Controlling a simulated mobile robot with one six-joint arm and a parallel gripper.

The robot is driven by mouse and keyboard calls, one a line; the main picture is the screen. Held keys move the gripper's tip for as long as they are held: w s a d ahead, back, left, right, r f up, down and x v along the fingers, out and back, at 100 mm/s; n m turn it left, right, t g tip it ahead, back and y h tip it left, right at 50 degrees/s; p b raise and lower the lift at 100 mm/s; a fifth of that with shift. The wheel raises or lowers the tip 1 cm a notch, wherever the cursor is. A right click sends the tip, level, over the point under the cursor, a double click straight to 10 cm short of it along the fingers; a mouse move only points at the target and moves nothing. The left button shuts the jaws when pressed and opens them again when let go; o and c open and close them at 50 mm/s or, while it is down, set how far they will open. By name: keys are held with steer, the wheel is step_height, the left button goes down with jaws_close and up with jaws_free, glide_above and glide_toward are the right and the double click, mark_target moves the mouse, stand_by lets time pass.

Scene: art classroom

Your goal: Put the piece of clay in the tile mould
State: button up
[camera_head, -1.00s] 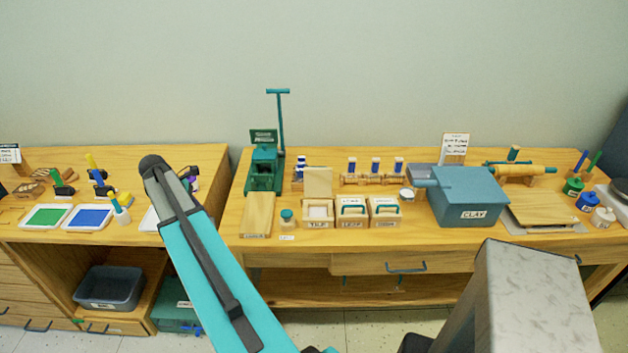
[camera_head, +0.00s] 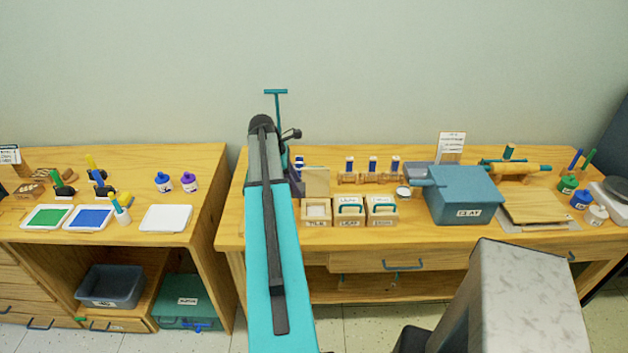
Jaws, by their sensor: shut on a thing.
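The tile mould (camera_head: 317,218) is a small wooden box labelled TILE, on the bench right of my arm. Its pale panel (camera_head: 318,181) stands up at the back like a raised lid, and a whitish inside shows. My teal and grey arm reaches up from the bottom, its upper end just left of the mould. My gripper is hidden behind the arm. I cannot make out the piece of clay. The blue clay box (camera_head: 462,197), labelled CLAY, stands farther right on the bench.
Two closed moulds with teal handles, the leaf mould (camera_head: 350,212) and another (camera_head: 382,212), stand right of the tile mould. A rack with blue-topped pieces (camera_head: 372,178) is behind them. A wooden board (camera_head: 540,206) lies right of the clay box.

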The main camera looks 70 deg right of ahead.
steer(key=s+d+r, duration=0.1)
steer(key=s+d, duration=0.2)
steer(key=s, duration=0.2)
steer(key=shift+s+m, duration=0.3)
steer(key=shift+f, duration=0.2)
steer(key=shift+f+b, duration=2.1)
steer(key=shift+f, duration=2.15)
steer(key=o, duration=1.2)
steer(key=shift+r, duration=0.1)
